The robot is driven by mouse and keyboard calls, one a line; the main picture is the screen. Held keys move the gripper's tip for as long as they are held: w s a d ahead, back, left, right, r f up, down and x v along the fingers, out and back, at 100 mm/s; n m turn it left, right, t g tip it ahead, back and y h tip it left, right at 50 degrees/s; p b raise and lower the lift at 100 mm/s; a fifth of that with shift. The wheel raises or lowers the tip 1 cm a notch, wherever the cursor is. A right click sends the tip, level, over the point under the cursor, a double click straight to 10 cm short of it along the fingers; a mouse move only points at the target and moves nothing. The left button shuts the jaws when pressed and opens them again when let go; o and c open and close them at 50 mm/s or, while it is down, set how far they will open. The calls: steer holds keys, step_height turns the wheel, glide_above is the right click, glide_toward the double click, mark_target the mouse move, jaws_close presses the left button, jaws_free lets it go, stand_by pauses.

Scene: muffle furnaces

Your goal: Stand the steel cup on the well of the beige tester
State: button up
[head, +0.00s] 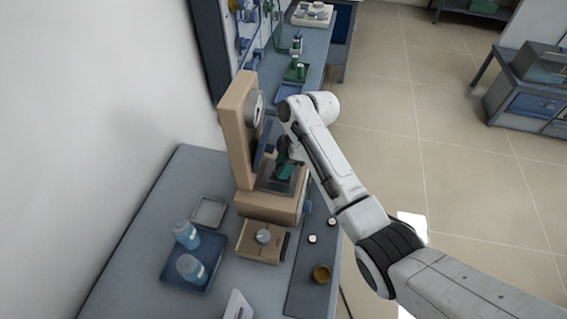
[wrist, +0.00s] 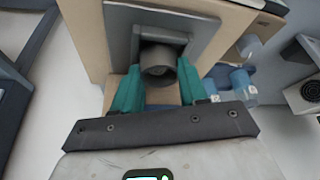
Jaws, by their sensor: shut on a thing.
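The beige tester (head: 236,130) stands on the bench, with a tall column, a round dial and a broad base. A grey square plate lies on its base, and my gripper (head: 285,170) is over this plate, partly hidden by my arm. In the wrist view the teal fingers of my gripper (wrist: 159,82) are shut on the steel cup (wrist: 158,62), a dark grey cylinder. The grey plate (wrist: 119,40) of the tester is just beyond the cup. The well is mostly hidden behind the cup, and I cannot tell whether the cup touches it.
A blue tray (head: 204,281) with two blue-capped bottles is at the front left, near a small grey tray (head: 208,212). A beige box with a knob (head: 260,241) sits before the tester. A brass cup (head: 321,273) stands on a dark strip at the right edge.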

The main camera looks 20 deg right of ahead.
steer(key=shift+s+f, duration=0.1)
steer(key=shift+f, duration=0.3)
steer(key=o, duration=1.2)
steer(key=shift+s+f, duration=0.1)
steer(key=shift+c, duration=0.2)
steer(key=shift+r, duration=0.5)
steer(key=shift+w+d+r, duration=0.15)
steer(key=shift+w+r, duration=0.05)
steer(key=shift+r, duration=0.15)
steer(key=v, duration=1.1)
steer(key=shift+r+b, duration=0.3)
steer(key=shift+r, duration=0.05)
steer(key=shift+s, duration=0.1)
